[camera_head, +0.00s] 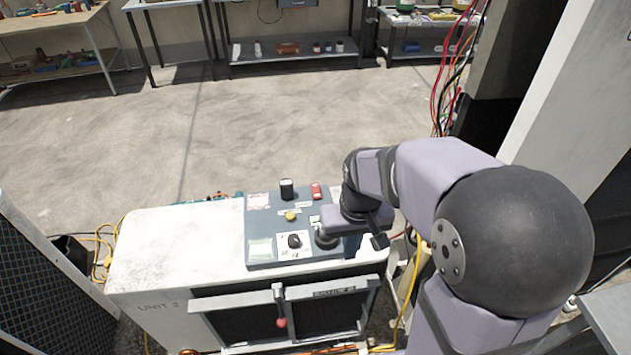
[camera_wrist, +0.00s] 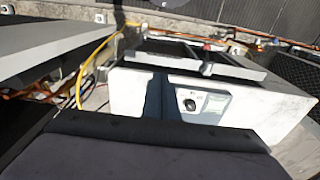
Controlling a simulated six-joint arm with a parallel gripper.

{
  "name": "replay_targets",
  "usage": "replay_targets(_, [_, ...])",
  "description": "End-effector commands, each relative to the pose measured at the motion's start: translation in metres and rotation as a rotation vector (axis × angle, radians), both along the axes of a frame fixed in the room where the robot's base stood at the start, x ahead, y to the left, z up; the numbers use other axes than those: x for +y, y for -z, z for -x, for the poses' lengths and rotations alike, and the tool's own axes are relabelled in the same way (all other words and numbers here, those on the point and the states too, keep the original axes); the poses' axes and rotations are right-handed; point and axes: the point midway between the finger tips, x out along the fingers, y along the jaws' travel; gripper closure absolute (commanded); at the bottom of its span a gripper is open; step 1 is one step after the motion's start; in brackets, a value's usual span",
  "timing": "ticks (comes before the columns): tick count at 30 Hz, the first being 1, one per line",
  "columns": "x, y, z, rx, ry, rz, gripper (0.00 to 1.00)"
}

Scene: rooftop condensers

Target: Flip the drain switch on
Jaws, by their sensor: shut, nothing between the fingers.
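A blue-grey control panel (camera_head: 262,222) lies on top of the white unit marked UNIT 2 (camera_head: 170,250). It carries a black knob on a white plate (camera_head: 294,241), a yellow button (camera_head: 290,216), a red switch (camera_head: 316,190) and an upright black knob (camera_head: 287,189). Their labels are too small to read, so I cannot tell which is the drain switch. My gripper (camera_head: 327,237) is shut and empty over the panel's right side, right of the plate knob, hiding part of the panel. The plate knob also shows in the wrist view (camera_wrist: 190,104).
A red-tipped lever (camera_head: 281,308) hangs on the unit's front between dark openings. Yellow cables (camera_head: 410,290) run at its right. A mesh-sided cabinet (camera_head: 50,290) stands at the left. Open concrete floor (camera_head: 240,120) lies behind, with workbenches (camera_head: 290,55) farther back.

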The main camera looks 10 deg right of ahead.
Motion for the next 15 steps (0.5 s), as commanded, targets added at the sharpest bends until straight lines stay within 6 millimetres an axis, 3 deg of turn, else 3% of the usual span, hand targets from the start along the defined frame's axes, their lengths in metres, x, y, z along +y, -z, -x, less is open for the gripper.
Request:
replay_targets(3, [0.002,-0.005,-0.047,-0.040,-0.001,0.001,1.00])
replay_targets(15, [0.012,-0.019,-0.183,-0.169,-0.002,0.000,1.00])
